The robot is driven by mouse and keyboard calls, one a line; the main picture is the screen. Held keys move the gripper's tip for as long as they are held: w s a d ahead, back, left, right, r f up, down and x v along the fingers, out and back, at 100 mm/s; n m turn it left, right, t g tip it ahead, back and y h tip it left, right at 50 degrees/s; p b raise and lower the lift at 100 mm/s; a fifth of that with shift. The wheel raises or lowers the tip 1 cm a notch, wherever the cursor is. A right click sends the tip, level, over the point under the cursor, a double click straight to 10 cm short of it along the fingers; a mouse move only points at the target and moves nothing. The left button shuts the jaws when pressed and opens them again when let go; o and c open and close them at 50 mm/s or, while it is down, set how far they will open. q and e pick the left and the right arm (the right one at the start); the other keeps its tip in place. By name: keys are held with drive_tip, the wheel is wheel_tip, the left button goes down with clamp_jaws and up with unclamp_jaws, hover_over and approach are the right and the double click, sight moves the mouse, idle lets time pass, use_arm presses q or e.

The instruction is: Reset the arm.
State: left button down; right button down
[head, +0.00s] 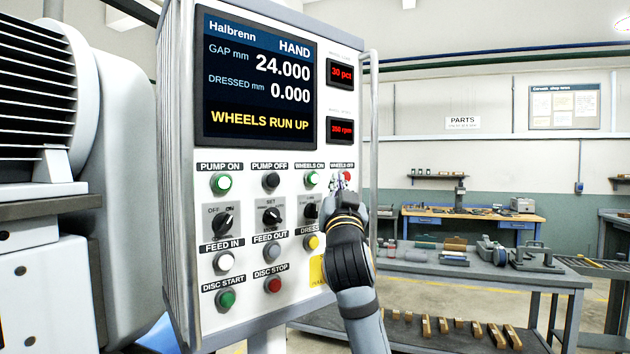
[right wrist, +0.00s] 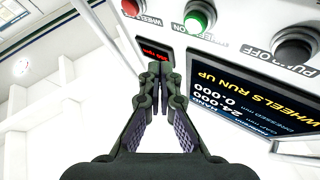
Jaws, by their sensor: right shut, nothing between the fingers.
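My right arm reaches up from the lower right in the head view. Its gripper (head: 343,184) is in front of the control panel (head: 345,245), by the WHEELS ON button (head: 311,179) and the red WHEELS OFF button (head: 346,176). In the right wrist view the fingers (right wrist: 160,72) are shut together with nothing between them. The green button (right wrist: 194,20) and red button (right wrist: 131,6) lie beyond the fingertips there. I cannot tell whether the fingertips touch the panel. The panel screen (head: 255,80) reads HAND, gap 24.000, dressed 0.000, WHEELS RUN UP. My left gripper is not in view.
A grey vertical handle bar (head: 374,130) runs along the panel's right edge, close to my right arm. The white grinder housing (head: 125,170) stands at the left. A grey table (head: 480,268) with tools and a blue-fronted workbench (head: 472,220) stand behind at the right.

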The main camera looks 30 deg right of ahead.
idle(0.4)
drive_tip(key=w+a+f+n+g+y, duration=0.1)
drive_tip(key=w+f+n+g+y, duration=0.1)
drive_tip(key=f, duration=0.8)
drive_tip(key=w+a+f+n+g+y, duration=0.1)
drive_tip(key=a+f+n+y, duration=0.1)
drive_tip(key=f, duration=0.9)
drive_tip(key=s+a+f+n+g+y, duration=0.1)
drive_tip(key=s+a+f+g+y, duration=0.15)
drive_tip(key=f, duration=0.75)
drive_tip(key=s+a+f+n+g+y, duration=0.1)
drive_tip(key=s+f+g, duration=0.2)
drive_tip(key=f, duration=0.8)
drive_tip(key=s+a+f+n+g+y, duration=0.2)
drive_tip(key=s+a+f+g, duration=0.15)
drive_tip(key=s+f, duration=0.75)
drive_tip(key=s+a+f+n+g+y, duration=0.15)
drive_tip(key=s+f+g, duration=0.35)
drive_tip(key=s+f, duration=0.65)
drive_tip(key=s+d+f+g, duration=0.1)
drive_tip(key=s+f, duration=0.1)
drive_tip(key=f, duration=1.1)
drive_tip(key=s+d+f, duration=0.1)
drive_tip(key=s+f, duration=0.2)
drive_tip(key=f, duration=1)
drive_tip(key=s+d+f+g, duration=0.1)
drive_tip(key=s+f, duration=1.4)
drive_tip(key=s, duration=0.2)
drive_tip(key=shift+s+f, duration=0.15)
drive_tip(key=shift+s, duration=0.15)
